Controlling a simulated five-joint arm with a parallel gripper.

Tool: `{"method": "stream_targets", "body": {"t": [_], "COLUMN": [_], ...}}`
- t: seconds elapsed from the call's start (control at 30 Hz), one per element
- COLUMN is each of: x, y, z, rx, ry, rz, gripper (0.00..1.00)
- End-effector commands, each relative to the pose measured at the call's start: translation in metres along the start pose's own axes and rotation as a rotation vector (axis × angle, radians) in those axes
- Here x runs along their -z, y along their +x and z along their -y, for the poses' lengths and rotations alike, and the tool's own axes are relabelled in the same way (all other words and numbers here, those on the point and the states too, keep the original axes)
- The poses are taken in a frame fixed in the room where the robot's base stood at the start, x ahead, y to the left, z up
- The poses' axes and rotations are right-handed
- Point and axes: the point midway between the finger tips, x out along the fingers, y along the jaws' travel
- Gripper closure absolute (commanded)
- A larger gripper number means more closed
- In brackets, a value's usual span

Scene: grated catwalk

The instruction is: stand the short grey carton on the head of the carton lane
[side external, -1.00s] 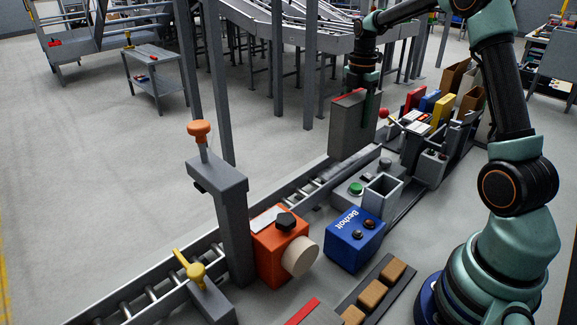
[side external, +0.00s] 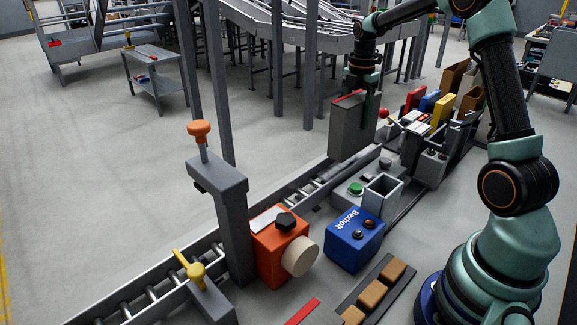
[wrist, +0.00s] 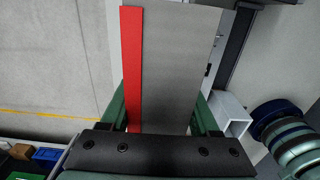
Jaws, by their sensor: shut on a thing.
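A grey carton (side external: 347,128) with a red strip along its top stands upright at the far end of the roller carton lane (side external: 305,192). My gripper (side external: 364,100) is shut on its upper part from above. I cannot tell whether the carton's base touches the lane. In the wrist view the carton's grey top and red strip (wrist: 132,65) lie between the two green fingers of my gripper (wrist: 160,115). The carton hides most of the lane's head there.
A grey post with an orange knob (side external: 200,133), an orange unit (side external: 275,250) and a blue box (side external: 353,240) stand along the lane. A grey box with a green button (side external: 352,189) is close to the carton. Several coloured cartons (side external: 441,110) stand in a rack at right.

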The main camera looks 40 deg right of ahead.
Motion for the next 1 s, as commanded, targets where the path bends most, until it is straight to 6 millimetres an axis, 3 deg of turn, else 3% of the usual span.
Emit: {"method": "stream_targets", "body": {"t": [0.37, 1.0], "x": [0.0, 0.0], "y": [0.001, 0.024], "z": [0.0, 0.0], "rx": [0.0, 0.0], "ry": [0.0, 0.0], "rz": [0.0, 0.0], "gripper": [0.94, 0.94]}}
